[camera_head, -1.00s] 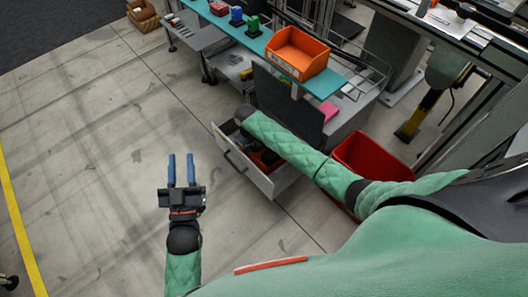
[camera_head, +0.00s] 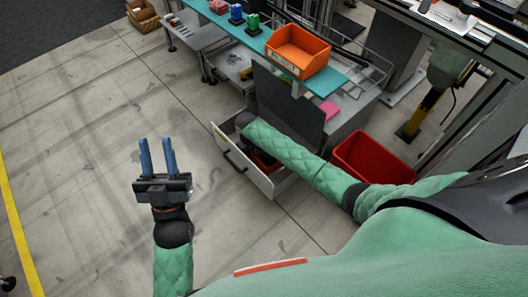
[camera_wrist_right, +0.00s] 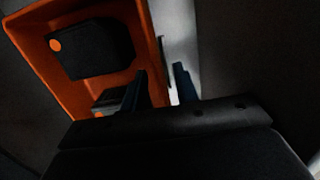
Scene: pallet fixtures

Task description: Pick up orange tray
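An orange tray (camera_wrist_right: 88,88) fills the upper left of the right wrist view, with black parts lying in it. It sits in the open drawer (camera_head: 232,160), where my right arm mostly covers it in the head view. My right gripper (camera_wrist_right: 160,80) is open, its fingers apart on either side of the tray's right wall; contact cannot be told. In the head view the right gripper is hidden by my arm and the drawer. My left gripper (camera_head: 157,142) is open and empty above the floor at the left.
Another orange bin (camera_head: 298,50) stands on the teal shelf (camera_head: 330,84) above the drawer, with small blue and green items beside it. A dark upright panel (camera_head: 288,100) stands behind the drawer. A red bin (camera_head: 372,160) is at its right. The floor at the left is clear.

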